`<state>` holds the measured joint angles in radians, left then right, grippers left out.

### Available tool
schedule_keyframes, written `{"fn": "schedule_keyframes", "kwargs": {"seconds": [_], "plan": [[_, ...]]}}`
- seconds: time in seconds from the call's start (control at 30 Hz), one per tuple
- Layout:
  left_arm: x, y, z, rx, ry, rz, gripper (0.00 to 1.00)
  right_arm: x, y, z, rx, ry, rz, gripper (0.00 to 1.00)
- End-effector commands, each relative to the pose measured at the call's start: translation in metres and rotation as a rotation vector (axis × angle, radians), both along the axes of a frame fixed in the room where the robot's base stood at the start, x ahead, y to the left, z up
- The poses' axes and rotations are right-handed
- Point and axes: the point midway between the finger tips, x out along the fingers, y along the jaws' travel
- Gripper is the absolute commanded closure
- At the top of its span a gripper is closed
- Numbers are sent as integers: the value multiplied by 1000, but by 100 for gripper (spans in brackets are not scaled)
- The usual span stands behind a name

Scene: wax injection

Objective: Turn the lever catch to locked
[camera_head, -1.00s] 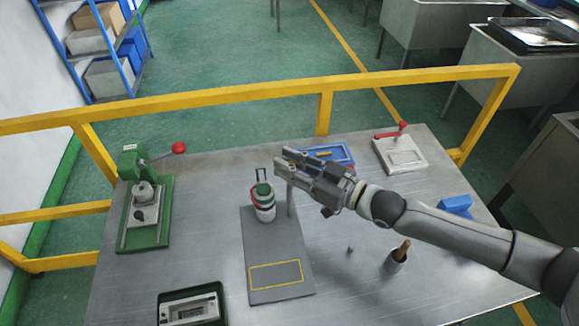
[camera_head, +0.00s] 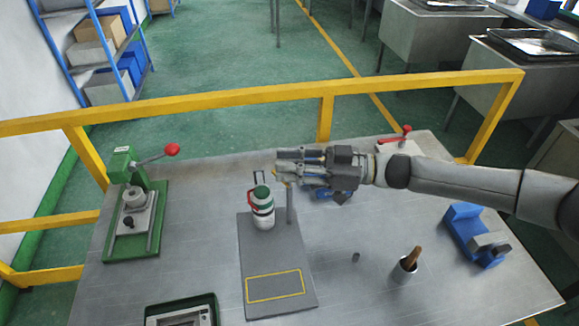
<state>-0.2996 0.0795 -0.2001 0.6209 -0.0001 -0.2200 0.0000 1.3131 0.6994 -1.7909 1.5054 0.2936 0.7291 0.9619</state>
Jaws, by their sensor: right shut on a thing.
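My right gripper (camera_head: 279,167) reaches in from the right over the table, pointing left. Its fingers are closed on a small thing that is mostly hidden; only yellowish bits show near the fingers. The fingertips are above the grey post (camera_head: 290,205) and just behind the white bottle with green cap and red handle (camera_head: 262,210); I cannot tell whether they touch the post. No part is clearly recognisable as the lever catch. A red lever (camera_head: 394,137) shows on the pale plate fixture at the back right, partly behind my arm. My left gripper is not in view.
A green press with a red-knobbed lever (camera_head: 128,210) stands at the left. A grey board (camera_head: 255,262) bears the bottle. A cup with a brown handle (camera_head: 404,270) and a blue fixture (camera_head: 464,222) are at the right. A yellow rail (camera_head: 230,102) runs behind the table.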

Motion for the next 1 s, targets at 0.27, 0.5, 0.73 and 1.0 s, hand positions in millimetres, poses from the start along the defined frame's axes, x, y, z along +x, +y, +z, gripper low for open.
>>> {"fn": "schedule_keyframes", "kwargs": {"seconds": [0.27, 0.5, 0.73, 1.0], "plan": [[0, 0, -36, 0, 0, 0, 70, 2, 1, -9, -3, -4, 261, 100], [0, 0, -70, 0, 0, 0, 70, 1, 1, -9, -2, -2, 452, 100], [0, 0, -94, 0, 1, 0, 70, 1, 1, -6, 1, 0, 572, 100], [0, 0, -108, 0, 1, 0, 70, 0, 1, -3, 1, 0, 650, 100]]}}
